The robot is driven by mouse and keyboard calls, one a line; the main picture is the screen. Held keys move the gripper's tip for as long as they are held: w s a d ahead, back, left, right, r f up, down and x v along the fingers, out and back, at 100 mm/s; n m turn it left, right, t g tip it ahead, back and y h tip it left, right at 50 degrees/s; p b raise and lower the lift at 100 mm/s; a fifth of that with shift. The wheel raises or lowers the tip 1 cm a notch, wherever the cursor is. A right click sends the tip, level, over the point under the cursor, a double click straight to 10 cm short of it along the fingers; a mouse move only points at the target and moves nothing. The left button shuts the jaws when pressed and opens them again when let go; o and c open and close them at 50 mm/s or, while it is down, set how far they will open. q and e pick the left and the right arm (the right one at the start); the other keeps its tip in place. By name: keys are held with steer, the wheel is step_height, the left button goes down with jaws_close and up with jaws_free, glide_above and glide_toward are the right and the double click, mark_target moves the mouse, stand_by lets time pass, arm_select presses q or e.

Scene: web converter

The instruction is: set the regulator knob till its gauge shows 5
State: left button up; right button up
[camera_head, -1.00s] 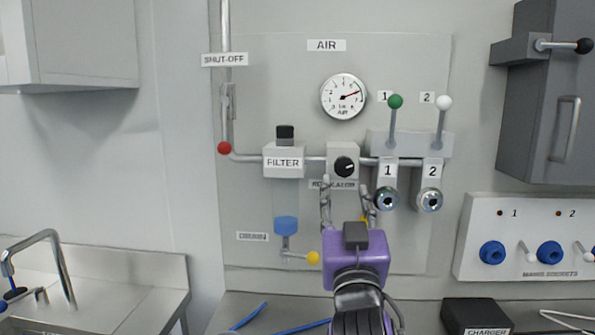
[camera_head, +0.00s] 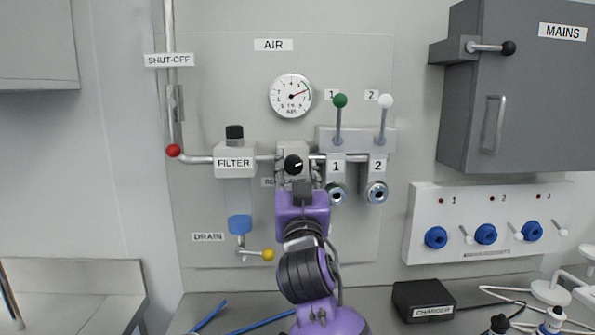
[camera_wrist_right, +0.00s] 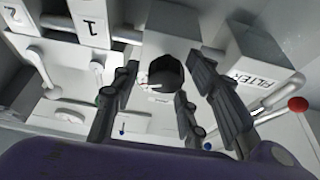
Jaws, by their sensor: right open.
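The black round regulator knob (camera_head: 294,164) sits on its light block, a white line on its face. In the right wrist view the knob (camera_wrist_right: 166,73) shows between the open fingers (camera_wrist_right: 163,66), with space visible on both sides. My left gripper is not in view.
The filter (camera_head: 234,160) is left of the regulator. Two outlets with a green lever (camera_head: 340,101) and a white lever (camera_head: 386,102) stand close on the right. The drain valve (camera_head: 268,254) is lower left. A charger (camera_head: 423,301) and blue hose (camera_head: 262,323) lie on the counter.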

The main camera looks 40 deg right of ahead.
steer(key=c, duration=1)
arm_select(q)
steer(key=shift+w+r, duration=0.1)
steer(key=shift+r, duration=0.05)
